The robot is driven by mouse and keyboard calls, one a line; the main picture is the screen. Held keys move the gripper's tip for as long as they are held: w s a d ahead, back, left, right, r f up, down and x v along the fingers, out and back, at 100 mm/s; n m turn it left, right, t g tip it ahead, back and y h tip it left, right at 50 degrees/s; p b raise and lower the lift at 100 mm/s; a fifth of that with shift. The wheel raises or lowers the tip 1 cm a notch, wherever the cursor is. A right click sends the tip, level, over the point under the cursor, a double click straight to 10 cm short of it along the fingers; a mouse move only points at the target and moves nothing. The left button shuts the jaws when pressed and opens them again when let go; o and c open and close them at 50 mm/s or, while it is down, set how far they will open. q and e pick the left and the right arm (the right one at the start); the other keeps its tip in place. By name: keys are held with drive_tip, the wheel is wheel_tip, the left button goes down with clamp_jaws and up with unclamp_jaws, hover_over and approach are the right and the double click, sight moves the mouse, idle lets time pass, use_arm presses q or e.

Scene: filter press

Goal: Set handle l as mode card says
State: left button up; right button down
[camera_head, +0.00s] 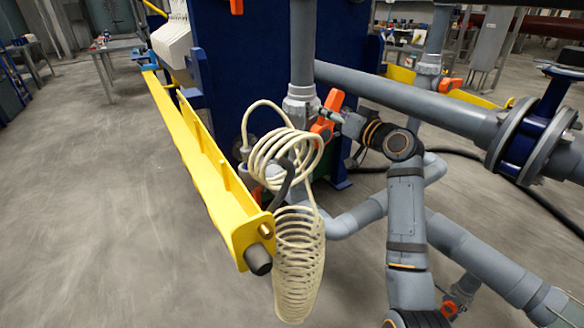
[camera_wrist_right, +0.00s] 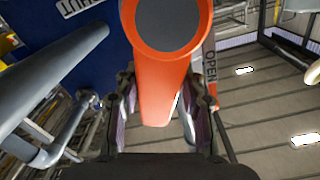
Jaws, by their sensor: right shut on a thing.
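An orange valve handle (camera_head: 328,112) sits on the grey vertical pipe in the head view. In the right wrist view the orange handle (camera_wrist_right: 165,75) fills the middle, its round hub at the top and its lever running down between my fingers. My right gripper (camera_wrist_right: 156,105) is shut on this lever; in the head view the right gripper (camera_head: 342,118) reaches it from the right. An OPEN label (camera_wrist_right: 210,62) stands right of the handle, and a partly cut-off label reading "HUT" (camera_wrist_right: 78,6) is at upper left. I see no readable mode card. My left gripper is not in view.
A coiled cream hose (camera_head: 298,250) hangs left of my right arm, beside a yellow beam (camera_head: 205,165). Grey pipes (camera_head: 410,95) run right of the valve. Another orange handle (camera_head: 450,85) is farther back. Open floor (camera_head: 100,230) lies at left.

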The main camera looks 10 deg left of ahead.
sight(311, 109)
drive_tip(key=shift+s+a+n, duration=0.2)
drive_tip(key=shift+a+n, duration=0.15)
drive_tip(key=shift+n, duration=0.15)
drive_tip(key=shift+s+a+f+n+b, duration=0.15)
drive_tip(key=shift+s+a+n+b, duration=0.1)
drive_tip(key=shift+n+b, duration=0.35)
drive_tip(key=shift+s+a+f+n+b, duration=0.1)
drive_tip(key=shift+a+n+b, duration=0.1)
drive_tip(key=shift+n+b, duration=0.35)
drive_tip(key=shift+s+a+n+b, duration=0.2)
drive_tip(key=shift+n+b, duration=0.2)
drive_tip(key=shift+n, duration=0.05)
drive_tip(key=shift+a+r+n, duration=0.1)
drive_tip(key=shift+r+n, duration=0.1)
drive_tip(key=shift+n, duration=0.1)
drive_tip(key=c, duration=1.2)
unclamp_jaws()
drive_tip(key=o, duration=0.4)
drive_tip(key=shift+s+a+r, duration=0.15)
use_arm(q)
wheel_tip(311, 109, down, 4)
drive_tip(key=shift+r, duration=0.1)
use_arm(e)
drive_tip(key=shift+o, duration=0.2)
